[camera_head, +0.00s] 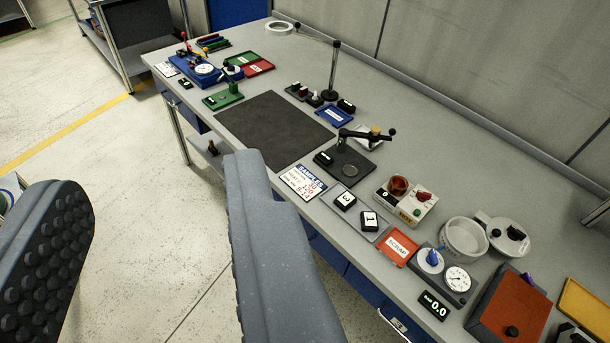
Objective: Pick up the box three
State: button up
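Box three is a small black box with a white top marked "3" (345,200). It lies on a grey tray (357,216) near the front edge of the workbench. A like box marked "1" (369,221) lies beside it, to its lower right, on the same tray. My gripper (165,200) is in the foreground at the lower left, its two grey fingers wide apart. Only floor shows between them. The right finger's tip is near the bench's front edge, left of the box in the picture, and no contact with the box shows.
A "SAMPLES" card (303,183) lies left of the tray. A black stand (345,160) rises behind it, and a red "SCRAP" tray (397,248) is to the right. A dial device (447,276) stands farther right. The dark mat (272,130) is bare.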

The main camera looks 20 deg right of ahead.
aim_at(344, 201)
jog(key=z, duration=0.2)
jog(key=i, duration=1.2)
jog(key=z, duration=0.7)
